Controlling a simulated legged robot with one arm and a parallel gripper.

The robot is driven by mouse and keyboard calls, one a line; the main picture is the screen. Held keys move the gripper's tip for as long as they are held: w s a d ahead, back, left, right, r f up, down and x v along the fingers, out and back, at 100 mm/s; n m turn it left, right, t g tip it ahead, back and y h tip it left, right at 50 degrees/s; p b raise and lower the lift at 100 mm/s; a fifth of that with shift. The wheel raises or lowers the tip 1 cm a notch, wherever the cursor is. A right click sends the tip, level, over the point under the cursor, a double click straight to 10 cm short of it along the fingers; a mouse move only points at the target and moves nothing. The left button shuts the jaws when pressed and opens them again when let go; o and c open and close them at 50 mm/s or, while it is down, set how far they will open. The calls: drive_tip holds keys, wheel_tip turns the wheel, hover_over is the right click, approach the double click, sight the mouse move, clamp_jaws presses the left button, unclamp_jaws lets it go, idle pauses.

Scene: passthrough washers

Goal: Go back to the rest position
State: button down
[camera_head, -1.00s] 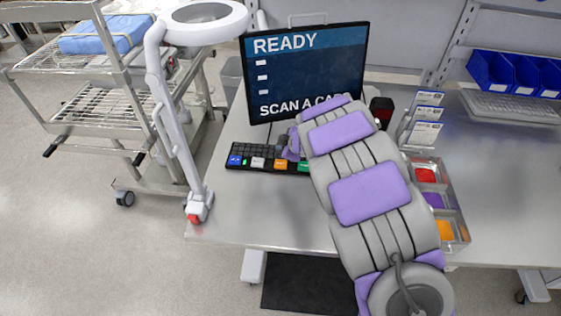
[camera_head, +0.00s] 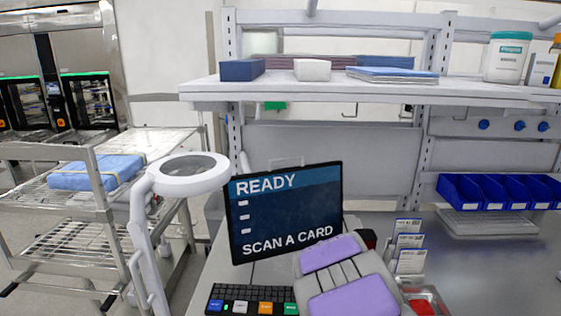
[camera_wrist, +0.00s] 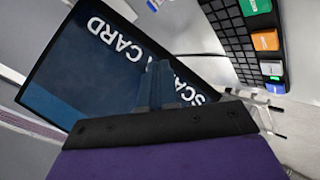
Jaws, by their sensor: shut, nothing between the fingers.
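My arm, grey with purple pads, reaches forward over the work table (camera_head: 460,270) in the head view, and its far end is hidden there behind its own links. In the wrist view my gripper (camera_wrist: 158,72) is shut and empty, its narrow dark fingers in front of the screen (camera_wrist: 85,75). In the head view the screen (camera_head: 285,212) stands upright at the back of the table and reads "READY" and "SCAN A CARD". I cannot tell the exact gap between my fingertips and the screen.
A keyboard (camera_head: 252,300) with coloured keys lies before the screen. A magnifier lamp (camera_head: 188,174) stands left, beside a wire cart (camera_head: 104,196). Cards in a holder (camera_head: 408,246) and blue bins (camera_head: 500,191) are at right. A shelf (camera_head: 340,91) hangs above.

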drive_tip(key=s+d+r+m+g+h, duration=0.2)
drive_tip(key=s+d+r+m+h, duration=0.15)
drive_tip(key=s+d, duration=0.45)
drive_tip(key=s+d+r+m+g+h, duration=0.2)
drive_tip(key=s+d+r+m, duration=0.25)
drive_tip(key=s+d, duration=0.35)
drive_tip(key=s+a+f+m+g+y, duration=0.1)
drive_tip(key=s+a+g, duration=0.1)
drive_tip(key=s, duration=0.9)
drive_tip(key=s+a+f+m+g+y, duration=0.1)
drive_tip(key=s+a, duration=0.4)
drive_tip(key=s, duration=0.6)
drive_tip(key=s+a+f+m+g+y, duration=0.1)
drive_tip(key=s+a+m+g+y, duration=0.1)
drive_tip(key=s, duration=1)
drive_tip(key=a+g+y, duration=0.1)
drive_tip(key=g, duration=0.1)
drive_tip(key=shift+a+f+g, duration=0.3)
drive_tip(key=shift+g, duration=0.1)
